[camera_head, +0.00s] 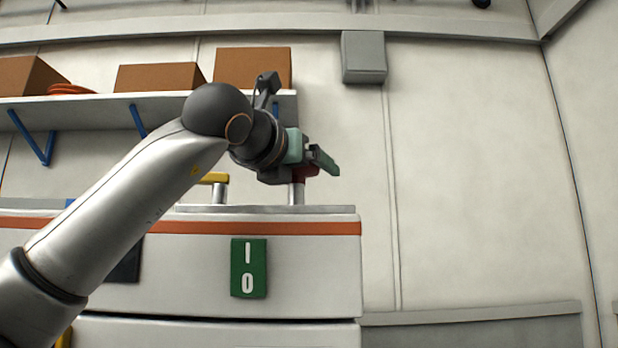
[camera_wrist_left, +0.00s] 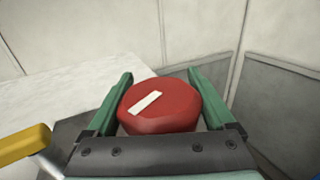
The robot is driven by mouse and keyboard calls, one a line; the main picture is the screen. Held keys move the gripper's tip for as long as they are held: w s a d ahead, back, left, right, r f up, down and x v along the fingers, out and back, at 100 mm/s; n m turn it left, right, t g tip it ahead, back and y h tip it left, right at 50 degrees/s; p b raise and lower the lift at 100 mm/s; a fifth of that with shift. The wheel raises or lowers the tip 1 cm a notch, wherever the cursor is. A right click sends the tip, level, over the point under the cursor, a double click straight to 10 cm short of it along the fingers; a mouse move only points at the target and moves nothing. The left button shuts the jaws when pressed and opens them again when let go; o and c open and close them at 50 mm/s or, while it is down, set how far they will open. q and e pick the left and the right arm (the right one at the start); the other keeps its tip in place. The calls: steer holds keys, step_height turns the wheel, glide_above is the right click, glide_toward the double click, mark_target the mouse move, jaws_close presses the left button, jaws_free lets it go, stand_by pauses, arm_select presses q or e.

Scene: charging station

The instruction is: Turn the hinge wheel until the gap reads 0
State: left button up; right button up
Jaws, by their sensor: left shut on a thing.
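The hinge wheel (camera_wrist_left: 172,112) is a red round knob with a white bar mark on top, seen in the left wrist view. The bar slants from lower left to upper right. In the head view a small part of the wheel (camera_head: 307,173) shows on a metal post above the white cabinet. My left gripper (camera_head: 318,158) is at the wheel, its green fingers on either side and shut on it. My right gripper is in neither view.
A yellow-topped post (camera_head: 214,178) stands left of the wheel; its yellow part also shows in the left wrist view (camera_wrist_left: 24,146). A shelf (camera_head: 120,108) with brown boxes (camera_head: 158,77) hangs behind my arm.

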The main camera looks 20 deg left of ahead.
arm_select(q)
steer(key=shift+a+n+y, duration=0.15)
steer(key=shift+n+y, duration=0.15)
steer(key=shift+y, duration=0.2)
steer(key=o, duration=1.1)
steer(key=shift+s+b, duration=0.4)
steer(key=shift+s, duration=0.1)
steer(key=shift+s+a+b, duration=0.2)
steer(key=shift+s+b, duration=0.4)
steer(key=shift+s, duration=1.3)
steer(key=shift+s+a+b, duration=0.15)
steer(key=shift+s+b, duration=0.4)
steer(key=shift+s, duration=1.4)
steer(key=shift+s+a+b, duration=0.2)
steer(key=shift+s+b, duration=0.4)
steer(key=shift+s, duration=1.3)
